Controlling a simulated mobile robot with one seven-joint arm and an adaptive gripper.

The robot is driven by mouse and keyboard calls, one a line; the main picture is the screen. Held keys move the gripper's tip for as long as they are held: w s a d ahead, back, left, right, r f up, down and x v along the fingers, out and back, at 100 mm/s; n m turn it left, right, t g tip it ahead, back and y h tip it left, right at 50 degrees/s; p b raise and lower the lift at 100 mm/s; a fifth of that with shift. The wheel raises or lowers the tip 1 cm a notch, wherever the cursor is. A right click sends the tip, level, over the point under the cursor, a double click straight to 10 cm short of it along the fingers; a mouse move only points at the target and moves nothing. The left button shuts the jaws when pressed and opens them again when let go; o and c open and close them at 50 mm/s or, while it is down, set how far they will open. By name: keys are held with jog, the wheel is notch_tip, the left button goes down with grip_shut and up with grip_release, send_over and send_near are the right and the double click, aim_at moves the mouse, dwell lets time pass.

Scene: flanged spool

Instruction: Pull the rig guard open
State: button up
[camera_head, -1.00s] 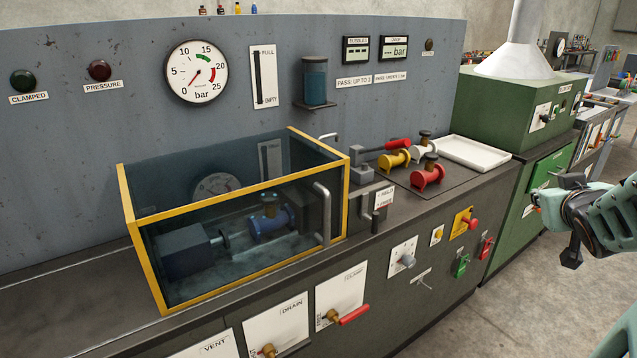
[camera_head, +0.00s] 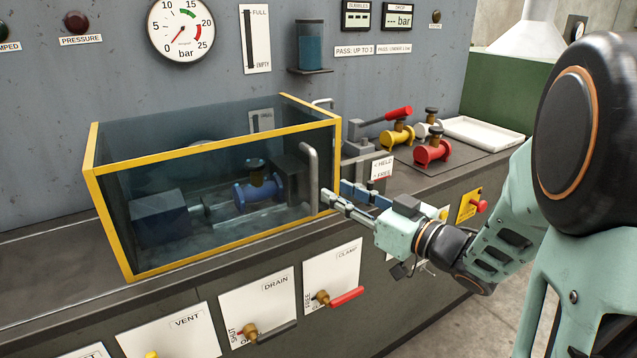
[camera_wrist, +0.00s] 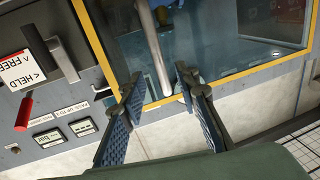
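The rig guard (camera_head: 215,148) is a clear box with a yellow frame, standing down over the rig on the bench. Its grey upright bar handle (camera_head: 314,172) is at the right end of the front pane. Inside, behind the panes, are a blue flanged valve (camera_head: 258,190) and a dark block. My gripper (camera_head: 332,194) is at the handle's lower part, just right of it. In the wrist view my gripper (camera_wrist: 159,82) is open, with the handle (camera_wrist: 152,45) showing between its fingertips. I cannot tell whether the fingers touch it.
A HELD/FREE sign (camera_head: 382,168) and a grey lever post are just right of the guard. Red and yellow valves (camera_head: 432,152) and a white tray (camera_head: 484,136) lie farther right. The clamp lever (camera_head: 346,296) and drain lever stick out of the bench front below.

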aim_at(317, 181)
jog(key=x, duration=0.8)
jog(key=shift+w+a+b, duration=0.1)
jog(key=shift+w+b, duration=0.05)
jog(key=shift+b, duration=0.2)
grip_shut()
